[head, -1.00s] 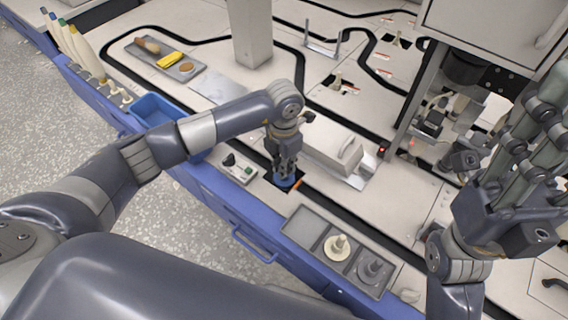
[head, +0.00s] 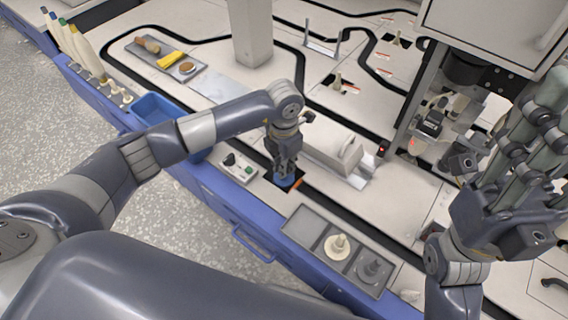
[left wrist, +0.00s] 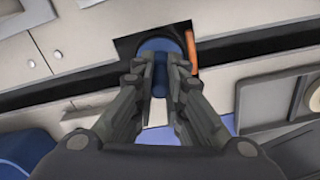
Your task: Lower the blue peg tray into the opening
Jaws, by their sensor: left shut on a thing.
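The blue peg tray (head: 285,182) is a round blue piece under my left gripper (head: 284,172). In the left wrist view the blue peg tray (left wrist: 160,46) shows beyond the fingertips, and my left gripper (left wrist: 160,80) is shut on its upright blue part. The tray sits at the dark square opening (left wrist: 126,47) in the worktop. Dark gaps show to its left and right. How deep it sits cannot be told. My right gripper (head: 518,185) is at the right of the head view, over the bench, with its long fingers apart and nothing visible between them.
An orange piece (left wrist: 192,48) stands at the opening's right edge. A small control box (head: 238,167) is left of the opening. A grey tray (head: 305,226) with spools lies in front. A blue bin (head: 158,108) stands further left, a white cover (head: 335,145) behind.

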